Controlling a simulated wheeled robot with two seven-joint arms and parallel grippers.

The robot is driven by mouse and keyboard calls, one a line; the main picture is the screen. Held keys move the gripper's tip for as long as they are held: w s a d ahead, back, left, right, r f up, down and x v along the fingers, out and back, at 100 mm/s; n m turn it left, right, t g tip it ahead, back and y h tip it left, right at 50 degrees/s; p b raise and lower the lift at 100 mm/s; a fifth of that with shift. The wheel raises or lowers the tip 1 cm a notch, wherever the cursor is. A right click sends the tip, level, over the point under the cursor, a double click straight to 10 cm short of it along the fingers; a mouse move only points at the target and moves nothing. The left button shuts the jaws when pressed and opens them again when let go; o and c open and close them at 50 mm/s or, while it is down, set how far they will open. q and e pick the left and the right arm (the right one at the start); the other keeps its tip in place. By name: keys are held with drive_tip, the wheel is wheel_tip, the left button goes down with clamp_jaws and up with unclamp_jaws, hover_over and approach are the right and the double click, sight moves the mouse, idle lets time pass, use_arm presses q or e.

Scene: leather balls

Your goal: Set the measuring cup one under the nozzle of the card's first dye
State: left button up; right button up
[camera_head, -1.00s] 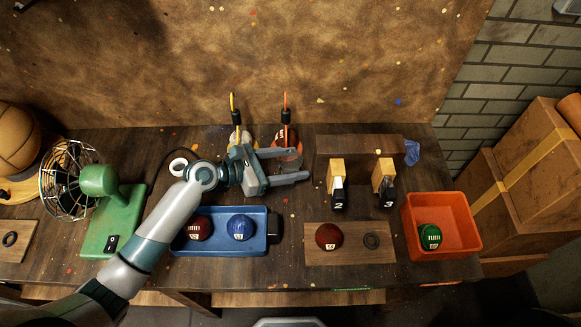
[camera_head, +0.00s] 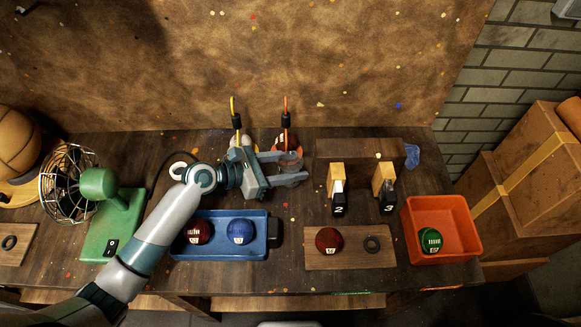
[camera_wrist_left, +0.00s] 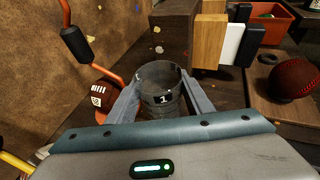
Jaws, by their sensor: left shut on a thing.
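The measuring cup one (camera_wrist_left: 160,88), dark and round with a "1" label, stands upright between my left gripper's fingers. My left gripper (camera_head: 286,169) is shut on it; it also shows in the wrist view (camera_wrist_left: 160,98). In the head view the cup (camera_head: 289,163) is partly hidden by the fingers. I cannot make out the dye card. My right gripper is not in view.
A blue tray (camera_head: 262,216) with two balls lies in front of the gripper. Wooden blocks with tags "2" (camera_head: 338,210) and "3" (camera_head: 388,208) stand right. A board (camera_head: 350,262) with a red ball, an orange bin (camera_head: 455,215) and a green fan stand (camera_head: 100,235) are nearby.

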use_arm(q)
wheel_tip(320, 180, up, 17)
drive_tip(key=b, duration=0.1)
idle(0.4)
drive_tip(key=shift+a, duration=0.1)
idle(0.3)
drive_tip(key=s+a+f+n+t+b, duration=0.1)
drive_tip(key=s+a+f+b, duration=0.1)
drive_tip(key=a, duration=0.8)
drive_tip(key=s+a+f+n+t+y+b, duration=0.1)
drive_tip(key=s+a+f+b, duration=0.2)
drive_tip(key=a, duration=0.8)
drive_tip(key=shift+s+f+n+t+b, duration=0.3)
drive_tip(key=shift+s+f+t+b, duration=0.1)
drive_tip(key=shift+s+f, duration=0.25)
drive_tip(key=shift+s+a+f, duration=0.1)
